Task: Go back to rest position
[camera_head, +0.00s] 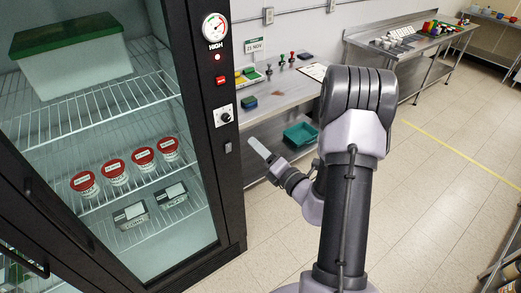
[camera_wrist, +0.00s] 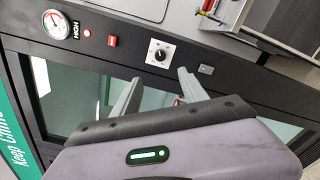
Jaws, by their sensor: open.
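My gripper (camera_head: 259,150) is in front of the black frame at the right side of the tall glass-front fridge (camera_head: 232,200). In the wrist view its two fingers (camera_wrist: 158,95) stand apart with nothing between them. In the wrist view, the fridge's dial knob (camera_wrist: 160,53) lies just beyond the fingertips. The gripper appears clear of the fridge and the bench, though the exact gap is hard to tell. My arm is bent, with the upper part raised in the middle of the head view.
The fridge holds a green-lidded box (camera_head: 72,60), several red-lidded tubs and two dark-framed packs. A gauge (camera_head: 214,28) sits on its frame. A steel bench (camera_head: 270,98) with stamps stands right of it, with a teal bin (camera_head: 300,134) below. Open floor (camera_head: 450,175) lies to the right.

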